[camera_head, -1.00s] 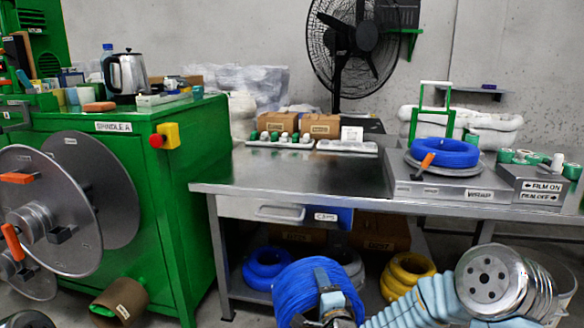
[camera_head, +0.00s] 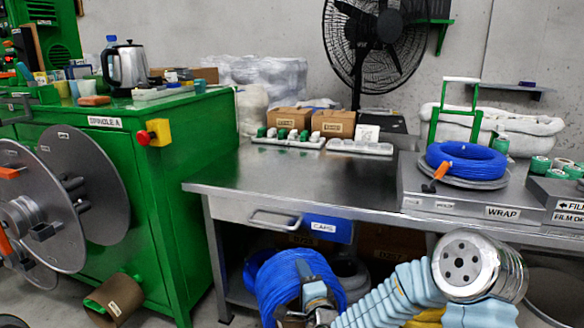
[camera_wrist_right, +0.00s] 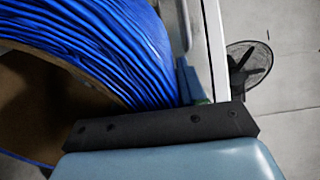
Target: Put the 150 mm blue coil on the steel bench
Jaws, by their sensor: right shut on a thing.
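A large blue coil (camera_head: 280,283) is in my right gripper (camera_head: 312,285), low in front of the steel bench's front edge. The coil also fills the upper left of the right wrist view (camera_wrist_right: 110,45), with a brown inner face (camera_wrist_right: 40,100) showing. The jaw bar in that view is against the coil, and the fingertips are mostly hidden. The steel bench (camera_head: 270,180) has a clear grey top in its left and middle part. Another blue coil (camera_head: 466,160) lies on the WRAP platform at the bench's right. My left gripper is not in view.
The green SPINDLE A machine (camera_head: 165,200) with grey discs stands left of the bench. Cartons (camera_head: 333,123) and white trays (camera_head: 360,147) line the bench's back. A drawer (camera_head: 265,217) and a blue CAPS label are at its front. A fan (camera_head: 365,50) stands behind.

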